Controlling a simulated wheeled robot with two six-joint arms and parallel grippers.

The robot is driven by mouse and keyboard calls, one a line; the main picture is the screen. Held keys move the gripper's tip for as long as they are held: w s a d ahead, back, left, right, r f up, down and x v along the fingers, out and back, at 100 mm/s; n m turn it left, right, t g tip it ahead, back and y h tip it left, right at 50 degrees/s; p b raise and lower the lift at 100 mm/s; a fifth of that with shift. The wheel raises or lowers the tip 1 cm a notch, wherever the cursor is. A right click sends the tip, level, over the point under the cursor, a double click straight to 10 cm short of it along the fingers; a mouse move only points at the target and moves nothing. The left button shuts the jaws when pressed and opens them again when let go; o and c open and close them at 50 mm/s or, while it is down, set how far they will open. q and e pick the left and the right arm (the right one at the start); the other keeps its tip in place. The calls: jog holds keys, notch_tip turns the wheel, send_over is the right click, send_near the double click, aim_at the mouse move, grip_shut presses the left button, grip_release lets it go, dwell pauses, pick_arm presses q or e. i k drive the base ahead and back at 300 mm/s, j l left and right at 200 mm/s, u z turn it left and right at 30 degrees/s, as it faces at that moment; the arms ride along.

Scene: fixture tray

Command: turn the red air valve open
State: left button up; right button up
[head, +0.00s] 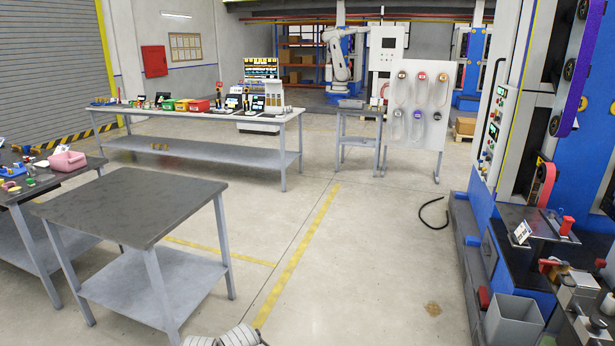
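A white panel (420,133) stands across the floor at the back right, with several small round coloured fittings and hanging loops on it. One fitting in its upper row is red (421,76). A small upright red piece (566,226) stands on the dark worktop of the blue machine at the right. Both are too small for me to tell which, if either, is the air valve or how it is turned. Neither of my grippers can be made out. A pale ridged part (232,337) shows at the bottom edge and is cut off.
A dark-topped table (135,203) stands at the near left, with a cluttered table (20,190) behind it. A long bench (230,118) with bins and tools is farther back. A black hose (432,222) lies on the floor. A grey bin (513,322) is beside the machine. The middle floor is clear.

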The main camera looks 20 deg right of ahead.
aim_at(564, 265)
jog(key=z, duration=0.45)
jog(key=i+z, duration=0.1)
jog(key=z, duration=0.35)
jog(key=l+z, duration=0.1)
jog(key=z, duration=0.35)
jog(key=i+z, duration=0.1)
jog(key=z, duration=0.8)
jog(key=i+j+u, duration=0.35)
jog(key=i, duration=0.15)
jog(key=i+u, duration=0.15)
jog(key=i, duration=0.55)
jog(key=i+z, duration=0.35)
jog(key=i+j+z, duration=0.15)
jog(key=z, duration=0.2)
jog(key=i+j+z, duration=0.3)
jog(key=k+l, duration=0.05)
